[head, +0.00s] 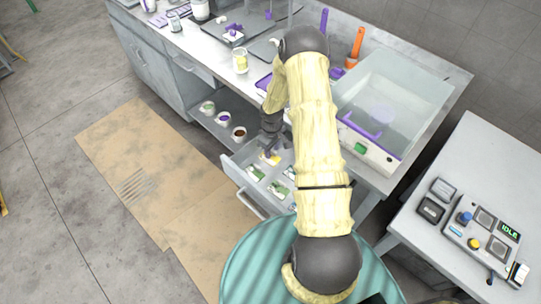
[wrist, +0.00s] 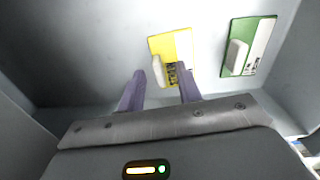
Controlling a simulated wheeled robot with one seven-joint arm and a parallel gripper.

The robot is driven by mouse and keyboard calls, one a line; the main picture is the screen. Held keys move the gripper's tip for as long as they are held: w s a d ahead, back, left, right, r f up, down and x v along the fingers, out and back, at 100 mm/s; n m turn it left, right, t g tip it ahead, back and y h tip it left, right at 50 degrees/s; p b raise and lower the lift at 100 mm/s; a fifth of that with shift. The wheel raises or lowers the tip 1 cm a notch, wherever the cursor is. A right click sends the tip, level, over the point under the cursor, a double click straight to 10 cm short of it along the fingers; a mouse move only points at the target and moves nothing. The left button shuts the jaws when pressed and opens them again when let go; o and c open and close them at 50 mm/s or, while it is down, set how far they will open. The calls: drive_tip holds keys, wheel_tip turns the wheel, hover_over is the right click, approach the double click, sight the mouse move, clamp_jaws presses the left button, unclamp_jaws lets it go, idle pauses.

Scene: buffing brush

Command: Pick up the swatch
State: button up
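A yellow swatch (wrist: 180,45) with white parts and a dark printed patch lies on the drawer floor in the wrist view. In the head view the yellow swatch (head: 268,158) shows just below my gripper (head: 270,144), partly covered by it. In the wrist view my gripper (wrist: 160,69) has its two purple fingers apart, with nothing held between them. A green swatch (wrist: 234,59) lies to the right of the yellow one.
The open drawer (head: 243,195) holds several green swatches (head: 279,188) and has walls close around my gripper. A clear-sided box (head: 390,100) stands on the counter. A control panel (head: 483,231) sits on the right table.

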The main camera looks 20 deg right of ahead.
sight(272, 150)
idle(0.3)
clamp_jaws()
drive_tip(key=shift+r, duration=0.1)
wheel_tip(272, 150, up, 10)
drive_tip(key=b, duration=0.1)
drive_tip(key=shift+b, duration=0.3)
idle(0.6)
